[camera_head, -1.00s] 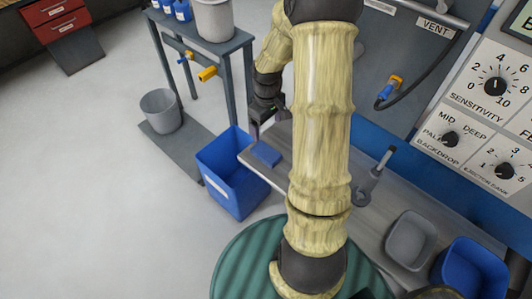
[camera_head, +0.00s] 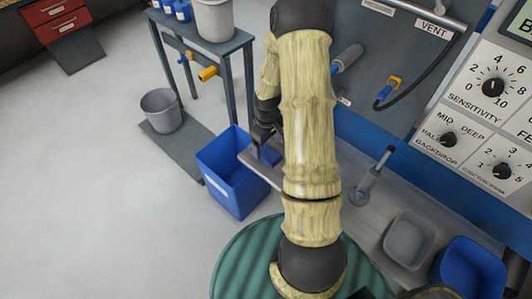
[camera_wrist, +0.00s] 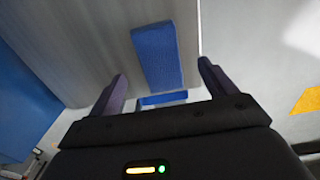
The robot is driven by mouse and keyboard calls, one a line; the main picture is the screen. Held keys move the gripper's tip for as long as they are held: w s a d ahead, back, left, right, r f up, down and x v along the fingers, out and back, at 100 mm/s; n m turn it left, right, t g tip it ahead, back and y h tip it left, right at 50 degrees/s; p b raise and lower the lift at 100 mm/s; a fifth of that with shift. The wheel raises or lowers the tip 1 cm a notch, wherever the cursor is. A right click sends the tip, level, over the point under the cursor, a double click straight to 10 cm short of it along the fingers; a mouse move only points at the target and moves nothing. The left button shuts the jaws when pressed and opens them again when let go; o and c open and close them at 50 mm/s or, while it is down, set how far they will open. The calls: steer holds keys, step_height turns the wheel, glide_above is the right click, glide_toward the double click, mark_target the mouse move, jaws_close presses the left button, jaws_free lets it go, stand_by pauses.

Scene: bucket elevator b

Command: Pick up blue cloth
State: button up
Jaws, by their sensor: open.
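The blue cloth (camera_wrist: 157,56) lies on the grey shelf (camera_wrist: 85,50) in the wrist view, near the shelf's edge. A narrower blue strip (camera_wrist: 162,98) shows closer to my gripper, between the fingers. My gripper (camera_wrist: 161,82) is open, its two dark fingers apart on either side of the cloth's near end. I cannot tell whether they touch it. In the head view my gripper (camera_head: 264,136) is at the shelf's left end, and part of the cloth (camera_head: 268,154) shows beside it. My arm hides some of the shelf there.
A blue bin (camera_head: 234,185) stands on the floor just left of the shelf end. A grey bucket (camera_head: 161,110) stands farther left. A grey tub (camera_head: 409,240) and a blue tub (camera_head: 470,270) are at right. The floor at left is clear.

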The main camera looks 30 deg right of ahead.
mark_target(268, 152)
steer(key=shift+d+f+p, duration=0.1)
steer(key=shift+f+p, duration=0.3)
steer(key=shift+f, duration=1.9)
steer(key=shift+w, duration=0.1)
steer(key=c, duration=1.1)
steer(key=shift+r, duration=0.1)
step_height(268, 152, up, 10)
steer(key=shift+f+b, duration=0.1)
steer(key=shift+b, duration=0.35)
